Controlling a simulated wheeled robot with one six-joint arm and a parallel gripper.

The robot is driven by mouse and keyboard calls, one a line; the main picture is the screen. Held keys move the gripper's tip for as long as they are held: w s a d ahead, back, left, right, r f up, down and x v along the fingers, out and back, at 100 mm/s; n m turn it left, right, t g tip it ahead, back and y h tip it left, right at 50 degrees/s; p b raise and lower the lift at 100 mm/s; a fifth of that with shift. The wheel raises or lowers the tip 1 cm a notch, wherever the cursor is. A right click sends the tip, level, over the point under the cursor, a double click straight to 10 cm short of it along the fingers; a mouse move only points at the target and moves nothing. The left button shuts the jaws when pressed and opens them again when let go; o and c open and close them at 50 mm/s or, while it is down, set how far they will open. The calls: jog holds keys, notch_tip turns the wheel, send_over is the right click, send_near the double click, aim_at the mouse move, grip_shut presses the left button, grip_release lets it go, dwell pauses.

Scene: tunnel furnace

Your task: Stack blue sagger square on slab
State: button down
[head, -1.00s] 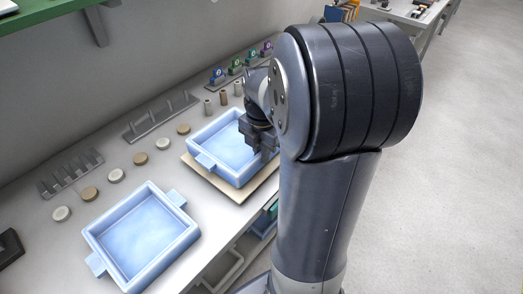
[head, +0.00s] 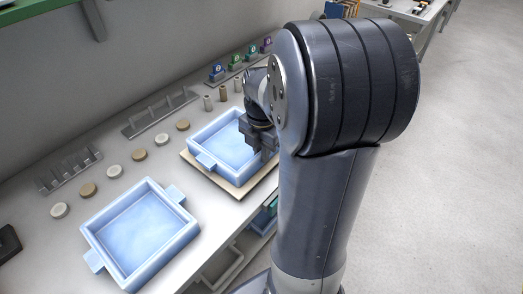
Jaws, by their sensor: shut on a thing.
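A light-blue square sagger (head: 222,145) with a side lug sits over the beige slab (head: 242,192) on the bench. Its sides look roughly parallel to the slab edges, and a strip of slab shows along the near sides. I cannot tell whether it rests fully on the slab. My gripper (head: 266,152) is at the sagger's right side, shut on it; my arm partly hides the fingers and that side. A second blue sagger (head: 140,232), empty with two lugs, lies on the bench at the near left.
Several round discs (head: 115,171) lie in a row behind the saggers. Grey racks (head: 160,111) and small cylinders (head: 223,94) stand near the wall. A bin (head: 222,268) sits under the bench edge. The floor at right is clear.

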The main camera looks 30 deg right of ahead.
jog(key=c, duration=1.3)
grip_release()
jog(key=shift+f, duration=0.1)
jog(key=shift+c, duration=0.2)
notch_tip(320, 180, up, 11)
jog(key=shift+p, duration=0.4)
